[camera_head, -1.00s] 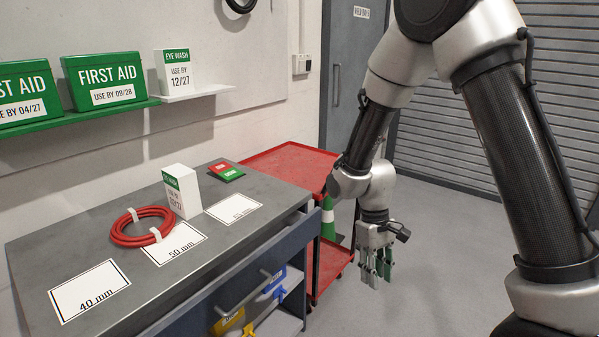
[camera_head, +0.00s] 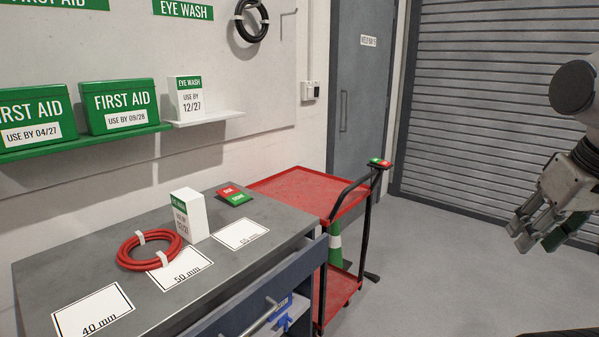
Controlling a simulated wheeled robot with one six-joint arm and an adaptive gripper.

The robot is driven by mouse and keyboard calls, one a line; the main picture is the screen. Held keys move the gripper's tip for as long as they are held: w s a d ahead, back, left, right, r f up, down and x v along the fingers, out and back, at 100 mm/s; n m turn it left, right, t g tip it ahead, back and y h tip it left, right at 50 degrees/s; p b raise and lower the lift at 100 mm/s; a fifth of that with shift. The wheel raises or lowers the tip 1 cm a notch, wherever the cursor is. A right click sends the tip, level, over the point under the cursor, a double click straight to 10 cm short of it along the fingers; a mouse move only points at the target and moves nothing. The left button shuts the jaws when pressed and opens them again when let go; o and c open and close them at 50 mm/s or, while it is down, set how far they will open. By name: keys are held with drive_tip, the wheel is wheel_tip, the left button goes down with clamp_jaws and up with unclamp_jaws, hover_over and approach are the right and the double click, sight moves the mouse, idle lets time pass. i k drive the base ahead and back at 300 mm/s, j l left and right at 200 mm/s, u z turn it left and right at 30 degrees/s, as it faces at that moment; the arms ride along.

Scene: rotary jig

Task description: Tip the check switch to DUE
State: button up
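A small two-part switch plate with a red half and a green half (camera_head: 235,195) lies on the grey bench, behind the right-hand white card. The red half seems to read DUE and the green half DONE; which side is pressed down is too small to tell. A similar red and green switch (camera_head: 380,162) sits on top of the red cart's handle; its lettering is unreadable. My gripper (camera_head: 538,240) is at the right edge over open floor, far from both switches. Its fingers point down, spread apart with nothing between them.
The bench (camera_head: 60,250) holds a coiled red hose (camera_head: 150,250), an eye wash box (camera_head: 188,215) and white size cards. Floor at the right is clear.

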sight(231, 193)
drive_tip(key=i+l+u, duration=0.15)
drive_tip(key=i+u, duration=0.15)
drive_tip(key=i, duration=0.2)
drive_tip(key=i+l+u, duration=0.3)
drive_tip(key=i, duration=0.15)
